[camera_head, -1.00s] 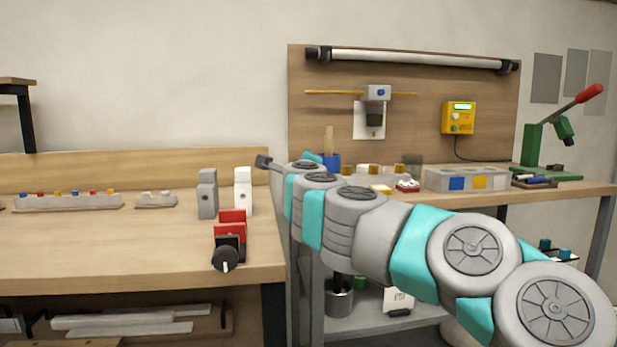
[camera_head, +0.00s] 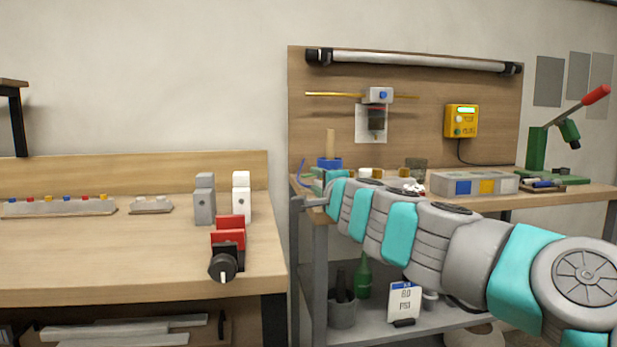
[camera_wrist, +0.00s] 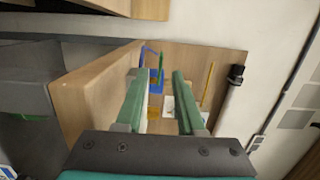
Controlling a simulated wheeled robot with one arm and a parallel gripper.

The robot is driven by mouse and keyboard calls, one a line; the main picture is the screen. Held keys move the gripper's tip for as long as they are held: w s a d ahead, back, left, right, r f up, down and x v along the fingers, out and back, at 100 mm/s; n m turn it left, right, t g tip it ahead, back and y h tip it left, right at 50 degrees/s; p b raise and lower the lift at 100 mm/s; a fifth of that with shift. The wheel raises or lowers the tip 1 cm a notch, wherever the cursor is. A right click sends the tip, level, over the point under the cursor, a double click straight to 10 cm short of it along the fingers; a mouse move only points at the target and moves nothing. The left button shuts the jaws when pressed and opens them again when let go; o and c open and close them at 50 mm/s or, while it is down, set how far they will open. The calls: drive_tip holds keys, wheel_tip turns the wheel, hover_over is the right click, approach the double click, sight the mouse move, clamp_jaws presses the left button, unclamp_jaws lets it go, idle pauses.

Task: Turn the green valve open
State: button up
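I cannot make out a green valve for certain in either view. In the wrist view a small green piece (camera_wrist: 161,68) shows beside a blue pot, between and beyond my fingers; I cannot tell what it is. My gripper (camera_wrist: 158,76) has two green fingers, spread apart with nothing between them, so it is open. In the head view my gripper (camera_head: 312,190) is small and partly hidden by my arm, at the left front corner of the right bench (camera_head: 575,196).
A blue pot (camera_head: 329,164) stands near the gripper. A grey block box (camera_head: 474,184) and a green lever press (camera_head: 550,160) stand farther right. A yellow box (camera_head: 461,120) hangs on the backboard. The left bench (camera_head: 110,240) holds red, grey and white blocks.

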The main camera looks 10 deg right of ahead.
sight(310, 176)
drive_tip(key=shift+w+a, duration=0.2)
drive_tip(key=shift+w, duration=1.4)
drive_tip(key=shift+w+a, duration=0.15)
drive_tip(key=shift+w, duration=1.4)
clamp_jaws()
